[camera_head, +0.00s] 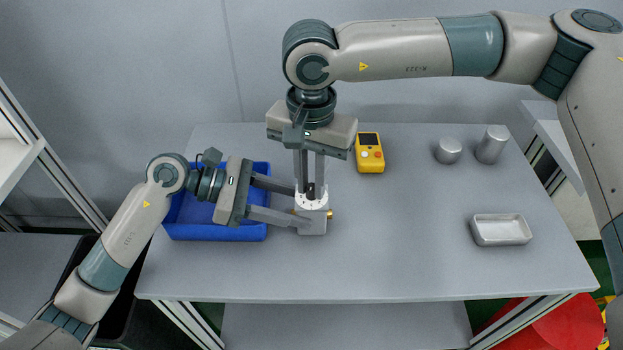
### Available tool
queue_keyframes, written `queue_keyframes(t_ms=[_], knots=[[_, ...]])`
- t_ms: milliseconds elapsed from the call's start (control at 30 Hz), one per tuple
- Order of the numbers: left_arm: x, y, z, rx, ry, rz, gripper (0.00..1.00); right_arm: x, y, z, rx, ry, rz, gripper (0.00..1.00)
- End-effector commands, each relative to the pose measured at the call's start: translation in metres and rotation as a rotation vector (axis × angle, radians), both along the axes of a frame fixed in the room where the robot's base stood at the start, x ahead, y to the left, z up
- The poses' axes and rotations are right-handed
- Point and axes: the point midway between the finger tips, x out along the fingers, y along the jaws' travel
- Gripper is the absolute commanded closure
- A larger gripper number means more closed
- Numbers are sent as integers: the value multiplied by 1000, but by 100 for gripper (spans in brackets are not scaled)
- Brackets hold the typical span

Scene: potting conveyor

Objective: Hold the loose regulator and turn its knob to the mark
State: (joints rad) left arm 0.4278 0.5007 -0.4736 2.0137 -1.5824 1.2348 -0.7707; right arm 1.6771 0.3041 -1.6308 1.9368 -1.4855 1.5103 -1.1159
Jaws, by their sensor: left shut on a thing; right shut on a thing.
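The regulator (313,226) is a light grey block with a white round dial on top and small brass fittings at its sides. It stands upright on the grey table, left of the middle. My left gripper (302,205) reaches in from the left and is shut on the regulator's body. My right gripper (311,185) points straight down from above and is shut on the dark knob (311,190) on top. The fingers hide most of the knob, and I cannot make out the mark or where the knob points.
A blue bin (215,233) stands behind my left gripper. A yellow meter (369,153) lies at the back. The table's front middle is clear.

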Motion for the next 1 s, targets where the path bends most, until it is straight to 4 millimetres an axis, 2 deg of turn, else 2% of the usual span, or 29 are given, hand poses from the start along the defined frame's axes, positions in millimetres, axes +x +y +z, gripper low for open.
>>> queue_keyframes(t_ms=[1000], knots=[[0,0,-1,1,1,-1,71,0,1,1,1,0,-950,100]])
